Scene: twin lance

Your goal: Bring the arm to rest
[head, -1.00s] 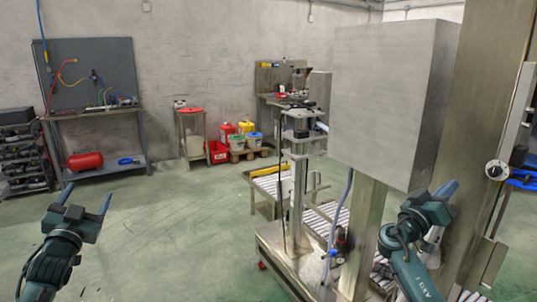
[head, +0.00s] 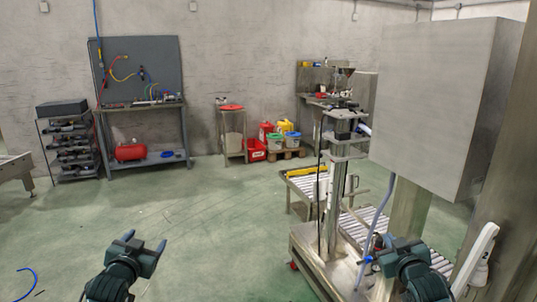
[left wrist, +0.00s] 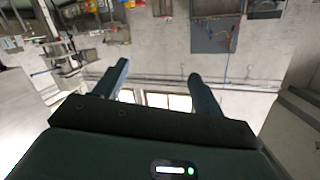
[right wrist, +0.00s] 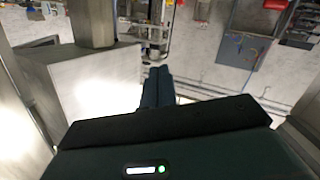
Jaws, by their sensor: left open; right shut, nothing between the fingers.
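My left gripper (head: 146,245) is low at the left of the head view, over bare floor. Its two fingers stand apart and hold nothing; they also show apart in the left wrist view (left wrist: 160,85). My right gripper (head: 402,245) is low at the right of the head view, in front of the steel post under the large grey box. In the right wrist view its fingers (right wrist: 158,75) lie together with nothing between them. Neither gripper visibly touches anything.
The grey metal box (head: 435,110) and a wheeled steel stand (head: 325,255) are close at the right. A roller conveyor (head: 365,225) lies behind the stand. A workbench (head: 145,106), a shelf rack (head: 70,150) and several bins are by the far wall. The green floor (head: 210,210) is open at centre left.

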